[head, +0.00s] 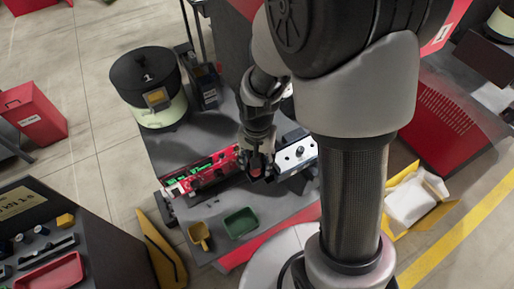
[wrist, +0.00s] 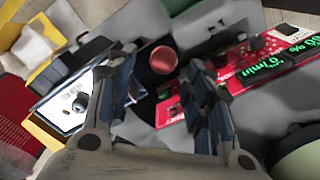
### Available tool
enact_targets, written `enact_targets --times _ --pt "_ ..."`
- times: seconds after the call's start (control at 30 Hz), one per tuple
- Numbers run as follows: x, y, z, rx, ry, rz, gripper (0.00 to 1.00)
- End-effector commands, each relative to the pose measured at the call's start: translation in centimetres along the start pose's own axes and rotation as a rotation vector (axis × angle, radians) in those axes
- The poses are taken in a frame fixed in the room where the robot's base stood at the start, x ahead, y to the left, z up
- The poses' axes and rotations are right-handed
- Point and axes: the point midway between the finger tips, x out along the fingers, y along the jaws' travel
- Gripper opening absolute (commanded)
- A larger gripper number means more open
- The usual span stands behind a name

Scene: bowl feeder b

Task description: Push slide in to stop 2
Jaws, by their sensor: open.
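My gripper (head: 262,168) points down over the grey table, between a red control panel (head: 205,172) and a white-faced box (head: 297,154). In the wrist view its two fingers (wrist: 160,82) are spread apart. A dark part with a round red end (wrist: 163,60) shows in the gap between them. No stop marking is readable. My arm hides part of this area in the head view.
The red panel has green lit displays (wrist: 266,80). The white-faced box (wrist: 66,107) carries a knob. A green tray (head: 241,223) and a yellow scoop-like container (head: 200,236) stand at the table's front. A black-lidded bowl feeder (head: 147,85) stands at the back left.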

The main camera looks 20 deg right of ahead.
Motion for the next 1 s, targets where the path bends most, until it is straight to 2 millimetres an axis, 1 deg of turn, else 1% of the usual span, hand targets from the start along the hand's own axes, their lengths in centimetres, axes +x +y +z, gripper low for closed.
enact_targets --times 0.03,0.2,0.3,0.4,0.5,0.6,0.87,1.0 --pt "-1.3 -0.1 -0.2 0.000 0.007 -0.005 0.48" --pt "-5.0 -0.1 -0.1 0.000 0.006 -0.004 0.48" --pt "-6.8 -0.1 -0.1 0.000 0.005 -0.003 0.48" --pt "-8.0 -0.1 -0.1 0.000 0.004 -0.003 0.48" --pt "-8.7 0.0 0.0 0.000 0.002 -0.001 0.48" --pt "-9.0 0.0 0.0 0.000 0.001 -0.001 0.48" --pt "-9.0 0.0 0.0 0.000 0.001 0.000 0.48" --pt "-9.3 0.6 -0.7 -0.001 0.002 -0.001 0.48"
